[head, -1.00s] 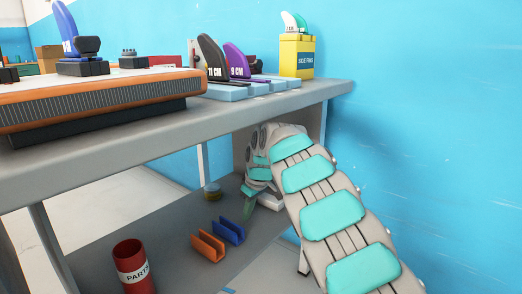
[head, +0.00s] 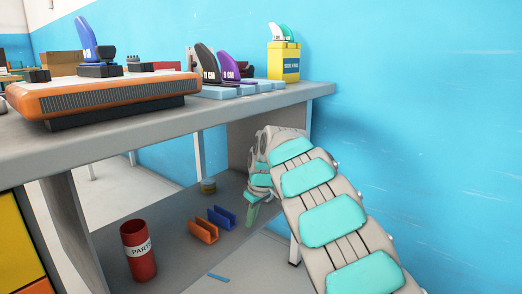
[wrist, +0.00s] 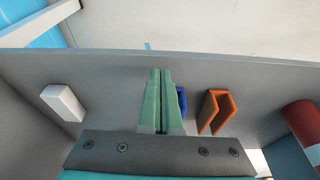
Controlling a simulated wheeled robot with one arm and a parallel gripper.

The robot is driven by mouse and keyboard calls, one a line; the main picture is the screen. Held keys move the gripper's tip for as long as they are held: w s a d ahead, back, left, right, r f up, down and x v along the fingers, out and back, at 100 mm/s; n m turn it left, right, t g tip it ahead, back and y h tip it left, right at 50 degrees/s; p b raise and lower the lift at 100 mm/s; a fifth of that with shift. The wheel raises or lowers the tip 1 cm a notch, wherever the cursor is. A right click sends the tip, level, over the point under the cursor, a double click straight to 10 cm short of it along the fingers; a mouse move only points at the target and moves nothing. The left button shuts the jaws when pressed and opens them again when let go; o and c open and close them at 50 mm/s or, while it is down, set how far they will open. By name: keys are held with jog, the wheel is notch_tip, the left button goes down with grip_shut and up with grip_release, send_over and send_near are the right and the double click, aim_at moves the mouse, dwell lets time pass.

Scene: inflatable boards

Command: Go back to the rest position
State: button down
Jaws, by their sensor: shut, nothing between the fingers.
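My gripper (wrist: 160,100) has two green fingers that lie side by side, shut and empty. In the head view the gripper (head: 251,217) hangs at the end of my arm, over the lower shelf (head: 185,250) of the workbench, partly hidden by the arm. In the wrist view a blue clip (wrist: 182,100) is partly hidden behind the fingers, and an orange clip (wrist: 215,112) stands to their right. I cannot tell the height of the fingers above the shelf.
A red parts can (head: 138,250) stands at the shelf's left. A white block (wrist: 62,102) lies on the shelf. The grey benchtop (head: 150,132) above holds an orange board (head: 110,97), fins and a yellow box (head: 284,62). A blue wall (head: 430,120) is to the right.

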jog(key=s+d+r+m+h, duration=0.1)
jog(key=s+d+r+m, duration=0.15)
jog(key=s+d, duration=0.55)
jog(key=s+d+r+m+h, duration=0.15)
jog(key=s+d+m, duration=0.25)
jog(key=s+d, duration=0.45)
jog(key=s+d+f+m+g, duration=0.1)
jog(key=s+f+m+g, duration=0.15)
jog(key=s, duration=1.45)
jog(key=s+d+f+m+g, duration=0.1)
jog(key=s+f, duration=0.3)
jog(key=s, duration=1.3)
notch_tip(320, 180, up, 15)
jog(key=p, duration=1.4)
jog(key=shift+a+f+p, duration=0.15)
jog(key=shift+a+p, duration=0.1)
jog(key=shift+p, duration=0.15)
jog(key=shift+w, duration=0.1)
